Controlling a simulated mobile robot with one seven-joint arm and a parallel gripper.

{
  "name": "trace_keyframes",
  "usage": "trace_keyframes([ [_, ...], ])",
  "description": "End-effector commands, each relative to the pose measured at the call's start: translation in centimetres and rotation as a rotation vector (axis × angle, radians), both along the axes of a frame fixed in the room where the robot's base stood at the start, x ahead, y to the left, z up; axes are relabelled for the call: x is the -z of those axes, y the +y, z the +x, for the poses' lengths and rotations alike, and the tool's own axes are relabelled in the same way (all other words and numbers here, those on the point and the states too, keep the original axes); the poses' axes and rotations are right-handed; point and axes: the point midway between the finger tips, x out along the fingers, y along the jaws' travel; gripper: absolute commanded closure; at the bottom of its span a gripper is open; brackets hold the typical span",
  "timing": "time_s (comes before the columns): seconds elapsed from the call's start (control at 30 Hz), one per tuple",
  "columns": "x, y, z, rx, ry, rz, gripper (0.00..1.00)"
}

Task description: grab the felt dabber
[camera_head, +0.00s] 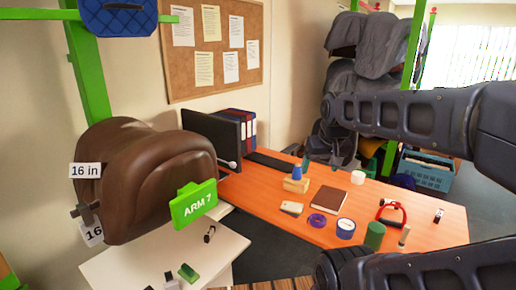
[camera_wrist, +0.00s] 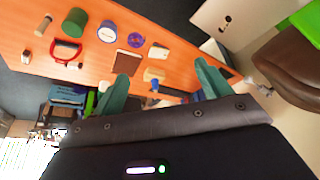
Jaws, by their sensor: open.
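A small pale cylinder (camera_head: 404,236) stands near the front right of the orange table; its wood-coloured body with a dark end also shows in the wrist view (camera_wrist: 43,26). It looks most like the felt dabber, but it is too small to be sure. My gripper (camera_wrist: 166,74) is open, with two teal fingers spread wide and nothing between them. The pale cylinder is well apart from the fingers.
On the orange table (camera_head: 447,238) are a green cylinder (camera_head: 375,236), blue-rimmed roll (camera_head: 345,229), purple ring (camera_head: 317,220), brown notebook (camera_head: 328,200), red-handled tool (camera_head: 391,212) and wooden block (camera_head: 296,185) with a blue piece. A brown saddle (camera_head: 150,185) stands at left.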

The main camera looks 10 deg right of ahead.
Motion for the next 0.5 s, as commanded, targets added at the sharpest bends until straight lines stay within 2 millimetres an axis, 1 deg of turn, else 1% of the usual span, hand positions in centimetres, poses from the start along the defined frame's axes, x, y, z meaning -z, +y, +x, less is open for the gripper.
trace_keyframes([
  [0.03, 0.00, 0.00, 0.01, 0.000, 0.000, 0.000, 0.33],
  [0.07, 0.00, 0.00, 0.01, 0.000, 0.000, 0.000, 0.39],
  [0.1, 0.00, -0.01, 0.01, 0.000, 0.000, 0.000, 0.47],
  [0.13, 0.00, -0.01, 0.01, 0.000, 0.000, 0.000, 0.52],
  [0.4, 0.01, -0.04, 0.07, 0.002, 0.000, 0.001, 0.52],
  [0.5, 0.28, -0.48, 0.70, 0.018, -0.001, 0.000, 0.52],
])
